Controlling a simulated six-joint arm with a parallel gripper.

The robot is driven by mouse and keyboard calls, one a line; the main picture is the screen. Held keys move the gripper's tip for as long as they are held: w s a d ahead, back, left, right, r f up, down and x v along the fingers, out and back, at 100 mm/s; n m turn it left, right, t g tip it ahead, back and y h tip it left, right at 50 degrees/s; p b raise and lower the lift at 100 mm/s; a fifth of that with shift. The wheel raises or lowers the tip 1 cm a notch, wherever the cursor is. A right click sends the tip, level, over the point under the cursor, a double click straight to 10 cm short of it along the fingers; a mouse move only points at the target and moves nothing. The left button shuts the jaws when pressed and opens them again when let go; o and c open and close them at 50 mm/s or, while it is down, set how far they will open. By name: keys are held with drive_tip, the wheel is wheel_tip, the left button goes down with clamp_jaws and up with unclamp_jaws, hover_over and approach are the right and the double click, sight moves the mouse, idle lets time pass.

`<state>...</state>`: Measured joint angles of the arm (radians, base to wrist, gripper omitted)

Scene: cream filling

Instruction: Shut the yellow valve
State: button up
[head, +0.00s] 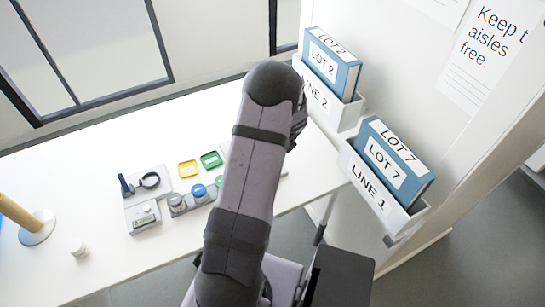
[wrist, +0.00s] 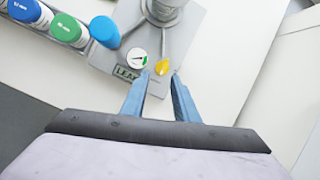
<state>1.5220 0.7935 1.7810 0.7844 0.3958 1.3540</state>
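The yellow valve (wrist: 162,67) is a small yellow knob on a grey base plate (wrist: 185,45), in the wrist view. It sits just right of a round white gauge (wrist: 136,58) with a green sector. My gripper (wrist: 161,76) is open, with its two blue-grey fingertips on either side of the valve. A gap shows between the valve and each fingertip. I cannot tell how far the tips are above the plate. In the head view my arm hides the gripper and the valve.
A label reading "LEAK" (wrist: 128,73) and a metal cylinder (wrist: 163,10) are on the plate. Blue-capped and green-capped vials (wrist: 68,28) stand to the left. The head view shows a yellow tray (head: 188,169), a green tray (head: 211,160) and clear white table (head: 95,150).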

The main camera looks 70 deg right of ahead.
drive_tip(key=m, duration=0.4)
drive_tip(key=shift+s+d, duration=0.2)
drive_tip(key=shift+d, duration=0.05)
drive_tip(key=shift+p+x, duration=0.45)
drive_tip(key=shift+x, duration=3.25)
drive_tip(key=shift+c, duration=0.3)
drive_tip(key=shift+r, duration=0.1)
clamp_jaws()
